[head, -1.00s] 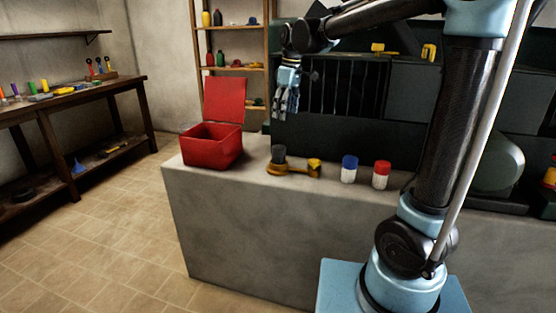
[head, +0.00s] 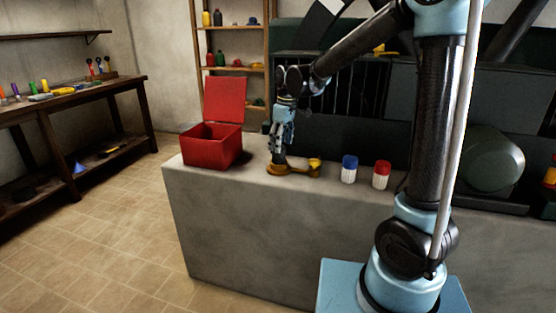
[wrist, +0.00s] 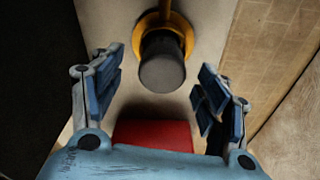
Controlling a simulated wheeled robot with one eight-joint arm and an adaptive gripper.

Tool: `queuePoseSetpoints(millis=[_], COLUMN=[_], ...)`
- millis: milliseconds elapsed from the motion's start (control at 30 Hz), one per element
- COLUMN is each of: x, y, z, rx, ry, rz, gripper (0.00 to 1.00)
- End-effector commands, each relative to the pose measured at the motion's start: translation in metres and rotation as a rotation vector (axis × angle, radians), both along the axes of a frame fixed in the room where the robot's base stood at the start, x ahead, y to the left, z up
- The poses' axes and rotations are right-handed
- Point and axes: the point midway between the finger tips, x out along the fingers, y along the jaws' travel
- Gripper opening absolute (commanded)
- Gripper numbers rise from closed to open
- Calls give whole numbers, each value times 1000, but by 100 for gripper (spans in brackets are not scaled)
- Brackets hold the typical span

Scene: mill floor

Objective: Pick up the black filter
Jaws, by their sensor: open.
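The black filter (wrist: 162,64) stands in the round end of a yellow-brown wrench-like tool (wrist: 184,27) on the grey counter. In the head view my gripper (head: 280,150) hangs over the filter and mostly hides it; the yellow tool (head: 305,171) shows beside it. In the wrist view my gripper (wrist: 157,92) is open, with one finger pad to each side. The filter lies between and slightly ahead of the pads, and neither pad appears to touch it.
An open red box (head: 212,147) stands just left of my gripper. A blue-capped jar (head: 349,170) and a red-capped jar (head: 381,175) stand to the right on the counter (head: 270,220). A dark machine (head: 330,130) is behind.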

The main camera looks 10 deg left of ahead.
Motion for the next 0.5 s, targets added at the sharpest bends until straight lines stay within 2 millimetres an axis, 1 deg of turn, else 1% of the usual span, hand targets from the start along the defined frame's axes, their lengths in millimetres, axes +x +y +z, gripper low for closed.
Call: queuePoseSetpoints(millis=[33,100,200,300,500], x=[0,-1,0,0,0], y=[3,6,7,7,7], z=[-8,-17,-28,-33,-34], rx=[0,0,0,0,0], ry=[0,0,0,0,0], rz=[1,1,1,0,0], gripper=[68,68,68,68,68])
